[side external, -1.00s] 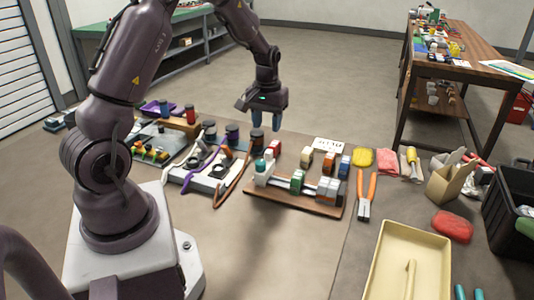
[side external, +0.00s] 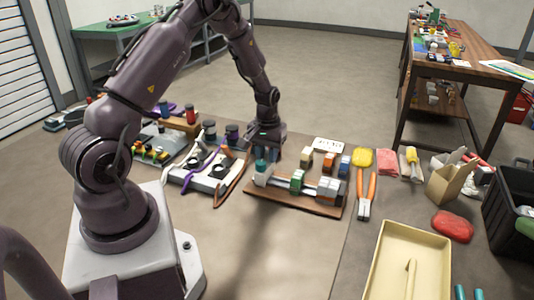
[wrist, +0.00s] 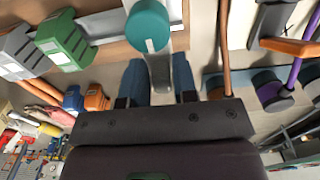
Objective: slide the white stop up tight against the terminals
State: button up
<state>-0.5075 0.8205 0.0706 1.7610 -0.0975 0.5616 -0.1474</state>
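The white stop (side external: 263,178), with a teal knob (wrist: 147,28) on it, sits near the left end of the metal rail (side external: 283,183) on a brown board. Bare rail shows between the stop and the green terminal. My gripper (side external: 267,147) is low, just behind the stop. In the wrist view its two blue fingers (wrist: 159,82) are apart, with a pale part between them below the teal knob. I cannot tell whether they touch it.
Loose coloured blocks (side external: 327,161) lie behind the board. To its left is a white unit (side external: 210,178) with black posts, a purple cable and an orange cable. Pliers (side external: 366,195) and a cream tray (side external: 408,262) are to the right. The bench in front of the board is clear.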

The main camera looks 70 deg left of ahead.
grip_shut()
jog(key=shift+w+d, duration=1.4)
jog(key=shift+o, duration=2.1)
grip_release()
jog(key=shift+r, duration=0.1)
notch_tip(320, 180, up, 13)
